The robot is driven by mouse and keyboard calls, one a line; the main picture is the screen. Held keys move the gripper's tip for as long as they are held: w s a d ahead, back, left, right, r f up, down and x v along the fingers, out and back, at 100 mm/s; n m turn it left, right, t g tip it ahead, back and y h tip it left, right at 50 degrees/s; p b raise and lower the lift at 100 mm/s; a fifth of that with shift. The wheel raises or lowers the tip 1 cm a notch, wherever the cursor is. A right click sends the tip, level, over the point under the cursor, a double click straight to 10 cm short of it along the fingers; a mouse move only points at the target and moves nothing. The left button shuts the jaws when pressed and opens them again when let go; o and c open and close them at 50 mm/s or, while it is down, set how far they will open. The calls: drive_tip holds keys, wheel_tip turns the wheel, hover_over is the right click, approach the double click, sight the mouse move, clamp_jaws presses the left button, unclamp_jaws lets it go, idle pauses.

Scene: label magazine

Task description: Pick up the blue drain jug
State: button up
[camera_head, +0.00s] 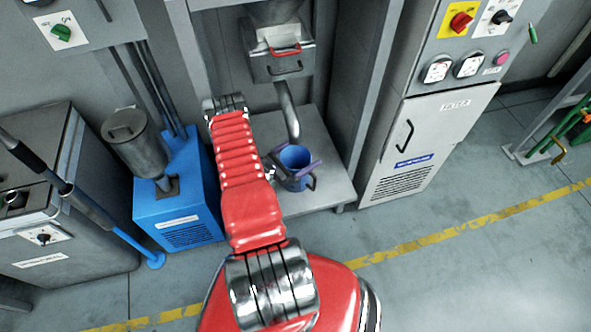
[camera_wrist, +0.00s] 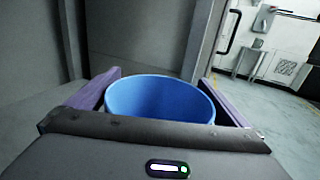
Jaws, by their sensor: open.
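The blue drain jug (camera_head: 295,158) stands upright on a grey shelf (camera_head: 325,185) under a drain pipe in the head view. Its open top faces up, and a dark handle shows at its right side. In the wrist view the blue jug (camera_wrist: 160,97) fills the middle, between the two purple fingers. My gripper (camera_head: 303,172) is open, with one finger on each side of the jug. In the wrist view my gripper (camera_wrist: 165,85) shows a gap at the fingers, though I cannot tell whether either touches the jug. The jug's lower part is hidden by my gripper body.
A curved drain pipe (camera_head: 289,112) hangs just behind and above the jug. A blue unit (camera_head: 185,195) stands left of my arm. A grey filter cabinet (camera_head: 425,150) stands to the right. The floor in front of the shelf is clear, with a yellow line (camera_head: 440,236).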

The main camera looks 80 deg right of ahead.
drive_tip(key=c, duration=1.2)
drive_tip(key=shift+r, duration=0.1)
drive_tip(key=shift+r, duration=1.65)
drive_tip(key=w+a, duration=0.3)
drive_tip(key=a, duration=0.5)
drive_tip(key=w+a, duration=0.3)
drive_tip(key=a, duration=0.5)
drive_tip(key=shift+w+a, duration=0.3)
drive_tip(key=shift+a, duration=0.1)
